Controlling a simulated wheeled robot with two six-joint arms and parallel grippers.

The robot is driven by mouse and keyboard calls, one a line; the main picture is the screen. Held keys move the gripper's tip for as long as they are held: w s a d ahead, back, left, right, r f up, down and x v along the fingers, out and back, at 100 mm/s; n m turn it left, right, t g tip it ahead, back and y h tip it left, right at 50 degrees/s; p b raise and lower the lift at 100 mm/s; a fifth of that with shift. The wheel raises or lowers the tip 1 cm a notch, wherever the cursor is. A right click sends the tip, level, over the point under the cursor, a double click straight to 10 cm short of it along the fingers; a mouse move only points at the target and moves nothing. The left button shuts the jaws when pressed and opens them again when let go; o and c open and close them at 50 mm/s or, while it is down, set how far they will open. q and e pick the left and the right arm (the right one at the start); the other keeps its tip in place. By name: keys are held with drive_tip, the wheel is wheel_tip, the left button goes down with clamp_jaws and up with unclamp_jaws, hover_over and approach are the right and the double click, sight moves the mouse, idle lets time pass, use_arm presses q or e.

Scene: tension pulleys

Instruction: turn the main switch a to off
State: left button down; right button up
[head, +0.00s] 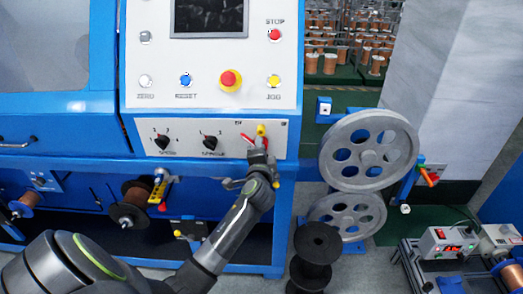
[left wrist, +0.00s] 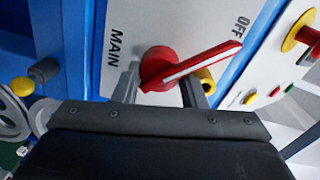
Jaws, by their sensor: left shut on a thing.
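The main switch (left wrist: 190,68) is a red rotary handle with a pale stripe on a round red base, on a light panel. In the left wrist view its long end points up and right, with its tip just below the OFF label (left wrist: 242,26); the MAIN label (left wrist: 115,45) is at the left. The switch shows partly in the head view (head: 246,138). My left gripper (head: 259,147) is at the switch, shut on it, with a finger on each side of the base in the left wrist view (left wrist: 161,90). The arm hides part of the panel's lower edge. My right gripper is out of view.
A yellow knob (head: 261,129) sits close beside the switch. Two black knobs (head: 210,142) are left on the same panel, and push buttons (head: 230,80) are above. Large grey pulleys (head: 350,165) stand to the right. A black spool (head: 316,246) stands below.

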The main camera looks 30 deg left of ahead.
use_arm(q)
drive_tip(key=c, duration=0.9)
unclamp_jaws()
drive_tip(key=shift+r, duration=0.15)
